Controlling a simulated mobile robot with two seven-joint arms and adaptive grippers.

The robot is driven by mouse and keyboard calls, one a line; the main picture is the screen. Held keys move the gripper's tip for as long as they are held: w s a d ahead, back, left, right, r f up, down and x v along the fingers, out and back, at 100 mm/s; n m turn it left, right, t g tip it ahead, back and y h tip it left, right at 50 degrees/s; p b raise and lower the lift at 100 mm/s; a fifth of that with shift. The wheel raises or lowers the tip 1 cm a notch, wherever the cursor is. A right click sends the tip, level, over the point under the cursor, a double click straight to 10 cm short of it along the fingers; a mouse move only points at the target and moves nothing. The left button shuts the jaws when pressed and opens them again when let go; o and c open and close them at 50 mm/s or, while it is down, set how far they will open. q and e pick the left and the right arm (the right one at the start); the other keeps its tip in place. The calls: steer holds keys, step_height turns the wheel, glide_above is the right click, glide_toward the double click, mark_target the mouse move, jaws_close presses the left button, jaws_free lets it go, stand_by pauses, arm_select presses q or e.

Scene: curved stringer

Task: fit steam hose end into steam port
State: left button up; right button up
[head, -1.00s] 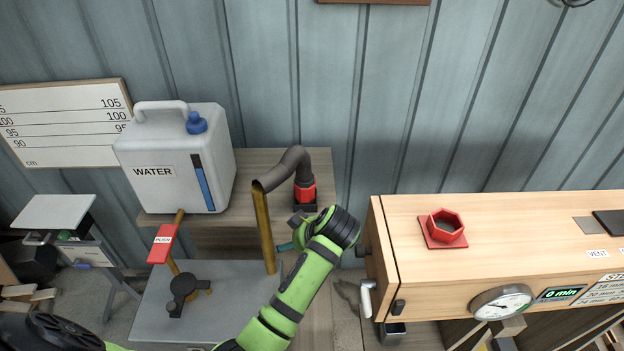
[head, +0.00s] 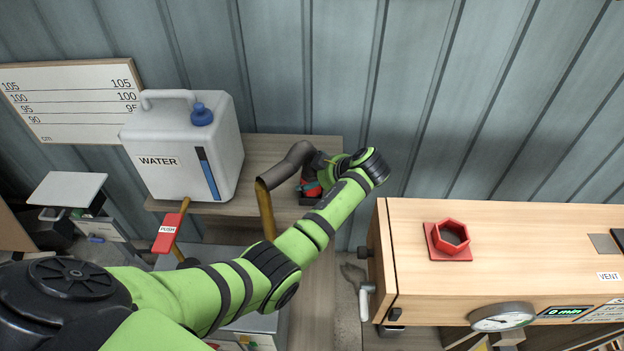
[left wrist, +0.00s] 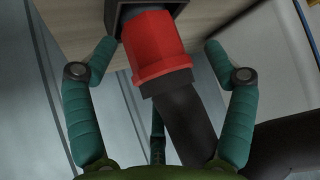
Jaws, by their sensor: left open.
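The dark steam hose (head: 285,168) bends up from a brass pipe and comes down at its red end (head: 312,189) on the wooden shelf. In the left wrist view the red hose end (left wrist: 160,48) sits in a dark square holder (left wrist: 124,14), with the black hose (left wrist: 184,122) leading from it. My left gripper (head: 314,187) is at the hose end. Its teal fingers (left wrist: 160,62) stand open on both sides of the red end, with gaps showing. The red hexagonal steam port (head: 451,236) is on top of the wooden box at right. My right gripper is not in view.
A white water can (head: 181,150) stands on the shelf (head: 262,150) left of the hose. A red push lever (head: 172,232) is in front of it. The wooden box (head: 415,225) carries a gauge (head: 502,316) and a side handle (head: 365,300). Its top around the port is mostly clear.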

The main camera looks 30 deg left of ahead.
arm_select(q)
steer(key=shift+s, duration=0.1)
steer(key=c, duration=1.2)
steer(key=shift+c, duration=0.2)
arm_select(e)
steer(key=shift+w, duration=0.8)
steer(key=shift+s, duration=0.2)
arm_select(q)
steer(key=shift+r+b, duration=0.35)
steer(key=shift+r, duration=0.1)
steer(key=r, duration=0.1)
steer(key=r+b, duration=0.1)
steer(key=r, duration=0.1)
steer(key=shift+w+d+r+b, duration=0.1)
steer(key=shift+w+d+b, duration=0.1)
steer(key=shift+w+b, duration=0.15)
steer(key=w+d+r+b, duration=0.6)
steer(key=w+d+r, duration=0.1)
steer(key=d, duration=0.1)
steer(key=shift+d, duration=0.25)
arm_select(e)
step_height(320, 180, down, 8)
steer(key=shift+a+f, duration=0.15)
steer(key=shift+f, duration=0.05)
